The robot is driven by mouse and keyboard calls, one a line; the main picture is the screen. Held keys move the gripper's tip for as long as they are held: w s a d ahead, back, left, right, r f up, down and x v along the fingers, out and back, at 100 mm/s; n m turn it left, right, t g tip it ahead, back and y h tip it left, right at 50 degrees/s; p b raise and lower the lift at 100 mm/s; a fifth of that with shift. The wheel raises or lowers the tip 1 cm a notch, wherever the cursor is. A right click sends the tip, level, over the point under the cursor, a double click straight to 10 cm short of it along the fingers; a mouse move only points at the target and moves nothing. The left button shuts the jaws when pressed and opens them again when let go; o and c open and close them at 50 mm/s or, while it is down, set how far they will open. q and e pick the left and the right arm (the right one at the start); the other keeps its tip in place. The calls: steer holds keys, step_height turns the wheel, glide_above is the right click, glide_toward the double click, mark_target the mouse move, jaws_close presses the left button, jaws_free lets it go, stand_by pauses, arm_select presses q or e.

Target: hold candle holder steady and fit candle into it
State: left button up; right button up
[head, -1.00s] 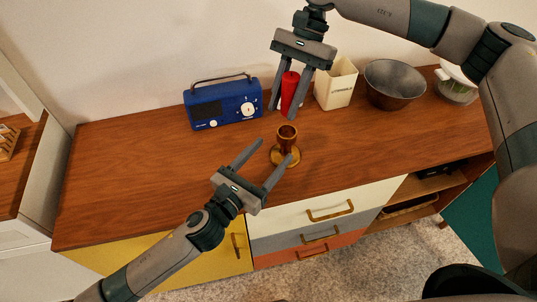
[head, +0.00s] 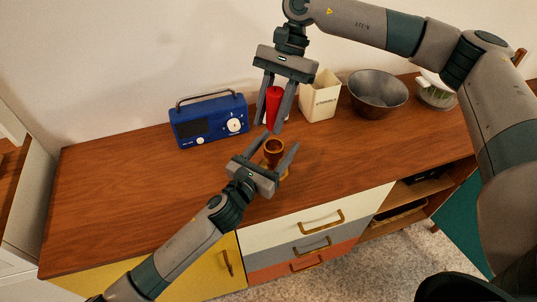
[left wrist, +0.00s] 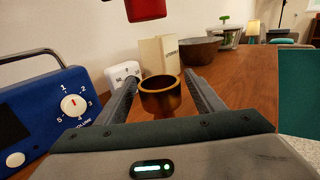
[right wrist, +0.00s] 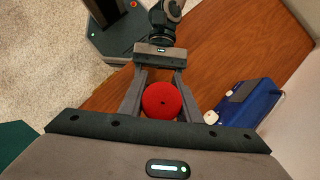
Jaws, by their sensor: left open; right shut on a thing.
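The candle holder (head: 273,148) is a brown-gold cup on a round foot, standing upright on the wooden cabinet top. My left gripper (head: 278,142) is open, with its fingers on either side of the holder; the left wrist view shows the holder's cup (left wrist: 160,97) between the two fingers. My right gripper (head: 272,126) is shut on the red candle (head: 273,107) and holds it upright above and slightly behind the holder. The right wrist view shows the candle's round top (right wrist: 162,100) between the fingers. The candle's lower end (left wrist: 146,9) shows in the left wrist view.
A blue radio (head: 210,120) stands at the left. A cream utensil box (head: 321,96), a grey metal bowl (head: 378,92) and a glass bowl (head: 435,95) stand to the right. A white timer (left wrist: 124,75) stands behind the holder. The left and front cabinet top is clear.

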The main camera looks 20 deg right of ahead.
mark_target(270, 127)
arm_select(q)
steer(key=shift+x, duration=1.05)
steer(key=shift+c, duration=0.2)
steer(key=c, duration=1.3)
steer(key=shift+c, duration=0.2)
steer(key=shift+f, duration=0.1)
arm_select(e)
steer(key=shift+f, duration=1.7)
